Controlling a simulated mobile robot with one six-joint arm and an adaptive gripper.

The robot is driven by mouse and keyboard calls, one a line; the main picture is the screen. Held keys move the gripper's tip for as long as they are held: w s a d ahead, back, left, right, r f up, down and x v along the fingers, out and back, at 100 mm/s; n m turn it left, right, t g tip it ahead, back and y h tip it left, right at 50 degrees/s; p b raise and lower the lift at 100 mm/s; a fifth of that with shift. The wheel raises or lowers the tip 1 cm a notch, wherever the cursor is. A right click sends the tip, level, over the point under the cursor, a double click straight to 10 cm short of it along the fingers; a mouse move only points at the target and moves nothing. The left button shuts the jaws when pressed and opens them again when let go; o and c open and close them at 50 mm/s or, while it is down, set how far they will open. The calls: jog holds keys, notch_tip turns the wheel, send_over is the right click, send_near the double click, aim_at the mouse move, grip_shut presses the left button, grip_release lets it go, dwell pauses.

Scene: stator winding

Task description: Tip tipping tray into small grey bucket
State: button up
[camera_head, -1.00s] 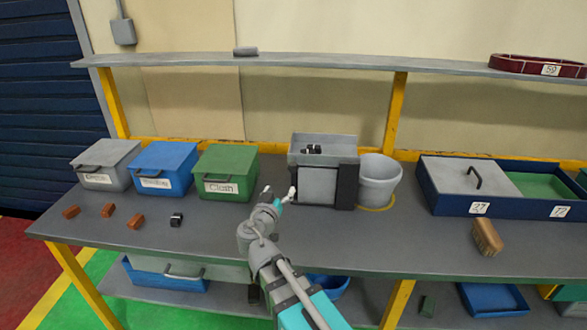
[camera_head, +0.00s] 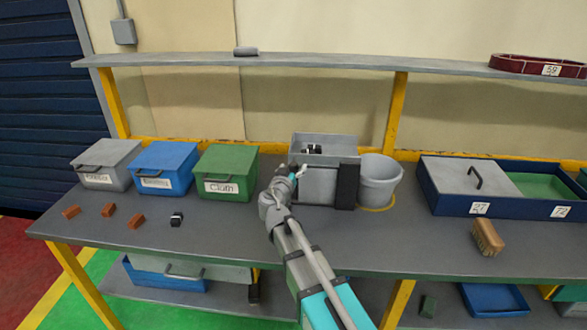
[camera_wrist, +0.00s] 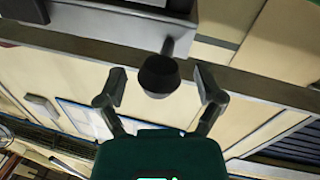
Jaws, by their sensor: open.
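The grey tipping tray (camera_head: 340,143) sits level on its stand with dark side posts, and small black and white parts lie in it. The small grey bucket (camera_head: 380,182) stands upright just right of the stand. My gripper (camera_head: 300,172) is at the left front of the tray, overlapping the stand's left post in the head view. In the wrist view my open gripper (camera_wrist: 160,82) has a dark knob (camera_wrist: 159,74) between its fingers, with visible gaps at both sides. The knob is on a short grey stem beside a grey body, apparently the tray's.
Grey, blue and green lidded boxes (camera_head: 227,172) stand to the left. Several brown blocks (camera_head: 108,210) and a small black part (camera_head: 176,219) lie before them. A blue tray with compartments (camera_head: 450,200) and a brush (camera_head: 487,238) are at the right.

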dwell(0.3)
grip_shut()
dwell(0.3)
jog(key=shift+w+d+r, duration=0.1)
